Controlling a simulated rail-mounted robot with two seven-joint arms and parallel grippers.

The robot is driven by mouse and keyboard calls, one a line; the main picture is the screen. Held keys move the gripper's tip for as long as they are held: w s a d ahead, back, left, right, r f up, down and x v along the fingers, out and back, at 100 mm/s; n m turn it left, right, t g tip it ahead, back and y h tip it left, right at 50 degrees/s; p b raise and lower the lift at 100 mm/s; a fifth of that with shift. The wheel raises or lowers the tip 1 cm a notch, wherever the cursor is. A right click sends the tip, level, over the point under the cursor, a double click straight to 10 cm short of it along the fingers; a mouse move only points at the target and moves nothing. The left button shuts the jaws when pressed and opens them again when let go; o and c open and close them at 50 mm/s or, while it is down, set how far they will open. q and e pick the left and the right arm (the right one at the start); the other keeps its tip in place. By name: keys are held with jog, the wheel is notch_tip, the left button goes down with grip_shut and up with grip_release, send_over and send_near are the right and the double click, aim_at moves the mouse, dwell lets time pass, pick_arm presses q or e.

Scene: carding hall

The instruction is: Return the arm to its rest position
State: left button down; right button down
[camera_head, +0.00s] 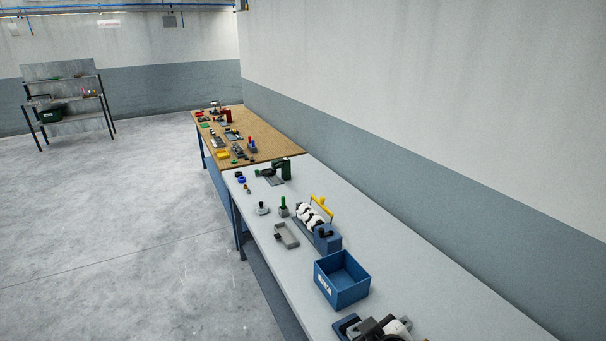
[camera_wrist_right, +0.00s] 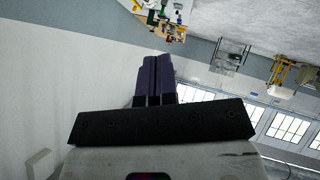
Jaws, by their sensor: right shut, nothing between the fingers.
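My right gripper (camera_wrist_right: 154,62) shows in the right wrist view. Its two dark purple fingers are pressed together with nothing between them. They point up in the picture, with wall and floor behind them and no object touching them. Neither gripper can be made out for sure in the head view. My left gripper is not in view.
A long grey table (camera_head: 420,300) runs along the wall, bearing a blue bin (camera_head: 342,280), a grey tray (camera_head: 286,236), a black-and-white roller device (camera_head: 311,217) and a green device (camera_head: 281,169). A wooden-topped table (camera_head: 268,141) adjoins it. A shelf rack (camera_head: 68,105) stands far left. Floor left is clear.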

jog(key=s+d+f+m+g, duration=0.2)
jog(key=s+d+f, duration=0.1)
jog(key=s+f, duration=0.65)
jog(key=s+d+f+m+g+h, duration=0.1)
jog(key=s+d+f+g, duration=0.35)
jog(key=s, duration=0.75)
jog(key=s+d+f+m+g, duration=0.1)
jog(key=s+d+f+m, duration=0.1)
jog(key=s+f, duration=0.75)
jog(key=w+r+p+v, duration=0.1)
jog(key=w+p+v, duration=0.2)
jog(key=p+v, duration=1.3)
jog(key=shift+a+p, duration=0.3)
jog(key=shift+a, duration=0.35)
jog(key=shift+r, duration=0.1)
